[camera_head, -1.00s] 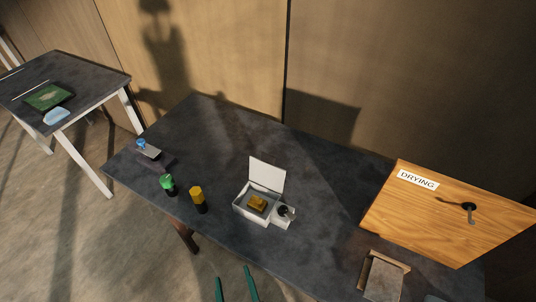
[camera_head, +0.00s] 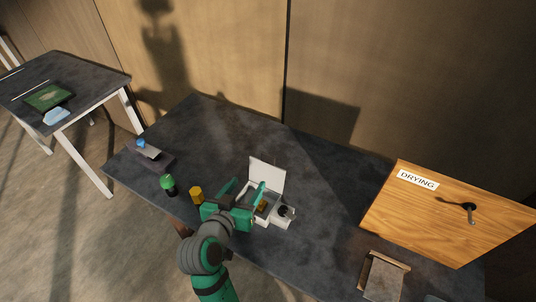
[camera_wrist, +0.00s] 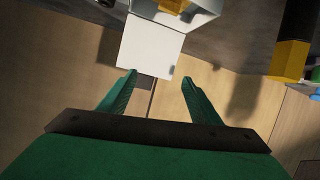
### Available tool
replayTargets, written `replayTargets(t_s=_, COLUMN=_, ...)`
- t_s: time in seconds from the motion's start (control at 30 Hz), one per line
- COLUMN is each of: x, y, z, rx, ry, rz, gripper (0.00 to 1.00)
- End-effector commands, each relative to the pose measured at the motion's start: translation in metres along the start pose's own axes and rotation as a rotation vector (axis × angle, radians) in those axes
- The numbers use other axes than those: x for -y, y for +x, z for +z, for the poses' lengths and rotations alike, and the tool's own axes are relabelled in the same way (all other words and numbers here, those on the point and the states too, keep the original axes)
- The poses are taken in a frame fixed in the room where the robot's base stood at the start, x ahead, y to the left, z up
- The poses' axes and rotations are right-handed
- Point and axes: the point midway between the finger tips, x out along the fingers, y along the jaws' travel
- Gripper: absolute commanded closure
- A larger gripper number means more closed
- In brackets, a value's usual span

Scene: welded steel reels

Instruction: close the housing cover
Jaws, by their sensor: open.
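The white housing (camera_head: 284,222) stands on the dark table, partly hidden behind my gripper. Its white cover (camera_head: 268,172) stands up, open, along the far side. A yellow block inside the housing is mostly hidden in the head view and shows at the top of the wrist view (camera_wrist: 173,5). My green gripper (camera_head: 247,185) is open and empty, over the housing's left side. In the wrist view the cover (camera_wrist: 150,46) lies just beyond and between the two spread fingertips (camera_wrist: 159,77). I cannot tell whether either finger touches it.
A yellow-topped piece (camera_head: 196,195) and a green-topped piece (camera_head: 168,184) stand left of my gripper. A black round part (camera_head: 284,211) sits at the housing's right. A wooden DRYING board (camera_head: 445,215) is at right. The table behind the cover is clear.

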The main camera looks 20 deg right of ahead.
Motion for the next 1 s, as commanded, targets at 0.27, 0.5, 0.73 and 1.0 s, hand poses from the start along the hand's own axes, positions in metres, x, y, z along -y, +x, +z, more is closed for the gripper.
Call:
replayTargets(t_s=0.27, x=-0.015, y=-0.003, z=-0.057, rx=0.032, ry=0.161, rz=0.136, gripper=0.42)
replayTargets(t_s=0.5, x=-0.020, y=-0.002, z=-0.067, rx=0.046, ry=0.199, rz=0.169, gripper=0.42)
replayTargets(t_s=0.73, x=-0.026, y=0.029, z=-0.064, rx=0.047, ry=0.198, rz=0.171, gripper=0.42)
replayTargets(t_s=1.0, x=-0.033, y=0.075, z=-0.061, rx=0.047, ry=0.197, rz=0.169, gripper=0.42)
